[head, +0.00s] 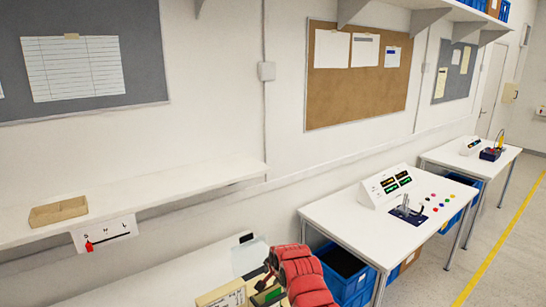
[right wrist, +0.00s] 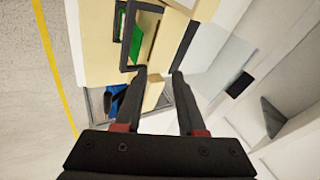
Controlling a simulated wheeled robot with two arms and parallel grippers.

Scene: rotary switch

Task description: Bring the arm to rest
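My right arm, with a red cover, comes in at the bottom middle of the head view, and its dark right gripper (head: 267,278) shows only partly beside it. In the right wrist view my right gripper (right wrist: 159,74) has its two dark fingers apart, with nothing held between them. Beyond the fingers is a beige equipment box (right wrist: 95,20) with a green patch; it also shows at the bottom of the head view (head: 222,297), close to the gripper. Whether they touch is unclear. No rotary switch can be made out clearly. My left gripper is in neither view.
A wall shelf (head: 180,187) at the left bears a tan tray (head: 58,212). A white panel with a red pointer (head: 108,233) hangs below it. A white table (head: 345,222) with a console stands to the right, blue bins (head: 343,270) below it. The floor at far right is clear.

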